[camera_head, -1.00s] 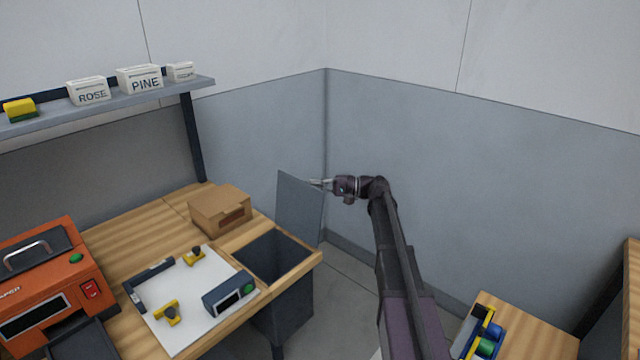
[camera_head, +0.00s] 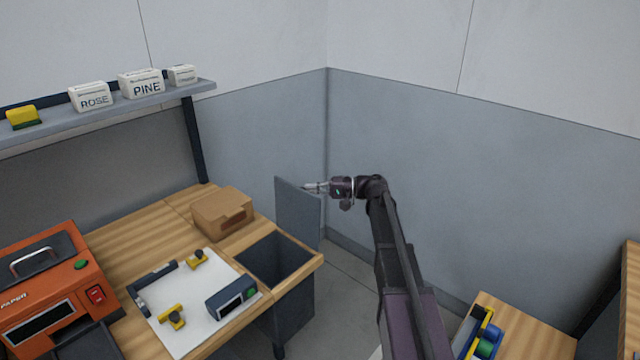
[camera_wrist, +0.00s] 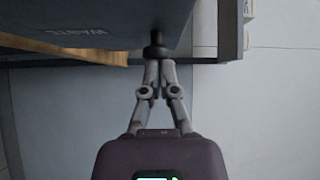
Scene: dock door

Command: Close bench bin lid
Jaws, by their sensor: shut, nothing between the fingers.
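The grey bin lid (camera_head: 297,212) stands raised, about upright, at the outer edge of the bench bin (camera_head: 275,256). The bin is open, and its dark inside shows in the head view. My gripper (camera_head: 308,188) is shut and empty at the lid's outer face, near its top edge. In the wrist view the shut fingertips (camera_wrist: 154,55) are at the dark lid panel (camera_wrist: 80,22), which bears lettering upside down. They appear to meet or nearly meet it; exact contact is hard to tell.
A cardboard box (camera_head: 222,213) sits on the bench behind the bin. A white mat (camera_head: 190,315) holds yellow parts and a dark device. An orange machine (camera_head: 45,290) is at the left. A second bench (camera_head: 530,325) is at lower right. Grey walls close the corner.

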